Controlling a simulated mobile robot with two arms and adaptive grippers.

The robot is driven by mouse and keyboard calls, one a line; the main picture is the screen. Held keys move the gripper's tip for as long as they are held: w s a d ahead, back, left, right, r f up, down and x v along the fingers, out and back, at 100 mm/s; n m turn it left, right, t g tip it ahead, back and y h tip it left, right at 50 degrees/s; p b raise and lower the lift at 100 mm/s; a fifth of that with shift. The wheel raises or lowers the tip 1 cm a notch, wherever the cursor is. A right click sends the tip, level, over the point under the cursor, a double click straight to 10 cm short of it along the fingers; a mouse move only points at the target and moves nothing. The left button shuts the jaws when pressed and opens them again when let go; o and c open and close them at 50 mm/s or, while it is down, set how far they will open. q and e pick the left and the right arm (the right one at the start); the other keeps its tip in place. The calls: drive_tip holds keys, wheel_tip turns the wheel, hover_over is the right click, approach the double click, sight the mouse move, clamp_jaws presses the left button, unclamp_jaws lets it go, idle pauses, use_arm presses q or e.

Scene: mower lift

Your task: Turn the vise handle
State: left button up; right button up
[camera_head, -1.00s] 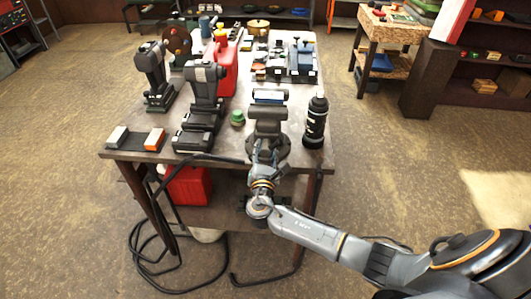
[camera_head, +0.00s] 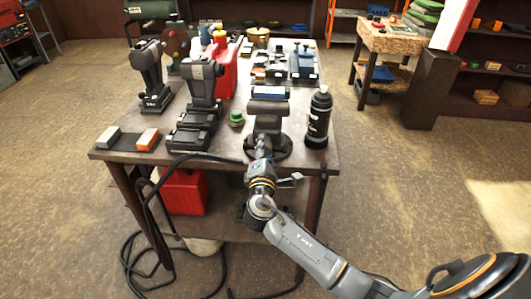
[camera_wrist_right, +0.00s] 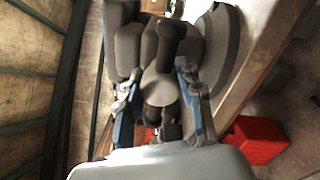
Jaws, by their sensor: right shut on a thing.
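The dark grey vise (camera_head: 268,117) stands at the front edge of the workbench, on a round base. My right gripper (camera_head: 261,158) is at the front of the vise, just past the bench edge. In the right wrist view the two blue-lined fingers of my right gripper (camera_wrist_right: 160,92) lie on either side of the vise handle (camera_wrist_right: 170,38). The gripper is shut on it. The handle runs lengthwise between the fingers, across the round screw end (camera_wrist_right: 160,86). Its grip is partly hidden in the head view. My left gripper is not in view.
A black bottle (camera_head: 318,118) stands right of the vise, close to it. A green knob-like object (camera_head: 236,118) and dark machines (camera_head: 203,95) stand to the left. The workbench (camera_head: 222,158) has a red container (camera_head: 183,191) below. Open floor lies to the right.

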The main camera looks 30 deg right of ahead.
drive_tip(key=shift+m, duration=0.3)
drive_tip(key=o, duration=1.2)
drive_tip(key=shift+s, duration=0.1)
drive_tip(key=v, duration=1.2)
drive_tip(key=shift+d, duration=0.1)
